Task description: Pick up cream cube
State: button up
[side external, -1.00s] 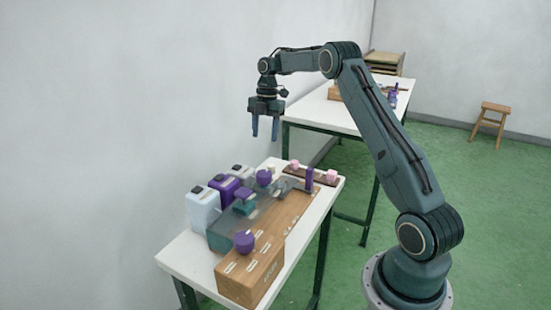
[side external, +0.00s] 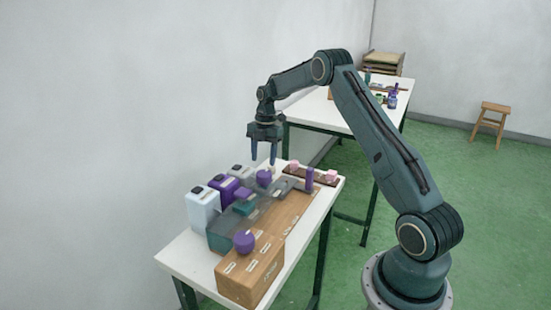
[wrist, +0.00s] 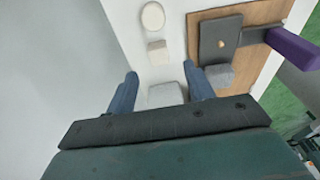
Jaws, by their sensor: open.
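A small cream cube (wrist: 157,51) stands on the white table in the wrist view, a little beyond my fingertips. I cannot make it out clearly in the side view, where my fingers hang over that area. My gripper (side external: 263,161) points down above the far end of the table, near the purple ball-like piece. In the wrist view its two fingers (wrist: 163,82) are spread apart with nothing held. A pale grey-white block (wrist: 165,95) shows lower down between the fingers.
A round cream piece (wrist: 153,16) lies beyond the cube. Several canisters line the wall side, including a purple one (side external: 222,188).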

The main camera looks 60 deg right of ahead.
jog(key=shift+f, duration=0.15)
jog(key=shift+a+f, duration=0.2)
jog(key=shift+f, duration=1.1)
jog(key=shift+a+f, duration=0.2)
jog(key=shift+f, duration=1.05)
jog(key=c, duration=1)
jog(key=shift+c, duration=0.2)
jog(key=shift+w, duration=0.1)
notch_tip(320, 180, up, 10)
jog(key=shift+s, duration=0.2)
jog(key=shift+s+f, duration=0.3)
jog(key=shift+s, duration=1.2)
jog(key=shift+s+f, duration=0.3)
jog(key=shift+s, duration=1.2)
jog(key=shift+s+f, duration=0.3)
jog(key=shift+s, duration=1.2)
